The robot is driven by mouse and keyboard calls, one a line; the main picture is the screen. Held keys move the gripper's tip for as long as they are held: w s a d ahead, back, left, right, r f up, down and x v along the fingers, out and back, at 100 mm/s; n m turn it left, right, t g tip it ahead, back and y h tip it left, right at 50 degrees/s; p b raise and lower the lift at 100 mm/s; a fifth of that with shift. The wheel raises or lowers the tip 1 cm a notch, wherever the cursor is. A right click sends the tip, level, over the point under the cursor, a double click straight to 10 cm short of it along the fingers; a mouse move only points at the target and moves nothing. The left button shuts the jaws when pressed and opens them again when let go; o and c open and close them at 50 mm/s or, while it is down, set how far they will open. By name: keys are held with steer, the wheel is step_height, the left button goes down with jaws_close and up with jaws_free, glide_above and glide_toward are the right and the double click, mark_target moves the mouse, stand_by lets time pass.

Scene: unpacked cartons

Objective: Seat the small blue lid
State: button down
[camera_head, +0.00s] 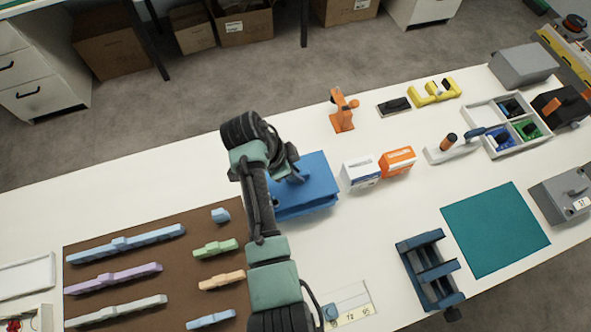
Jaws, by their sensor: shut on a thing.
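A blue lid (318,175) with a small raised handle is in the middle of the table, just right of my arm. My gripper (293,173) is at its handle and shut on it, partly hidden by my own wrist. Blue sides (308,208) show below the lid's near edge, like a box body. I cannot tell whether the lid rests on it or is a little above it. The left part of the lid is hidden behind my arm.
White (361,172) and orange (397,161) boxes stand close right of the lid. An orange tool stand (343,110) is behind. A brown mat (185,245) with several coloured bars lies left. A dark blue rack (428,268) and teal mat (495,230) are right.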

steer(key=shift+f+b, duration=0.85)
steer(key=shift+f, duration=0.1)
steer(key=shift+f, duration=0.1)
steer(key=shift+f+b, duration=0.85)
steer(key=shift+f, duration=0.2)
steer(key=c, duration=0.8)
jaws_free()
steer(key=shift+a+r, duration=0.1)
steer(key=shift+r, duration=0.05)
steer(key=v, duration=1.2)
steer(key=shift+s+r, duration=0.1)
steer(key=shift+r, duration=0.3)
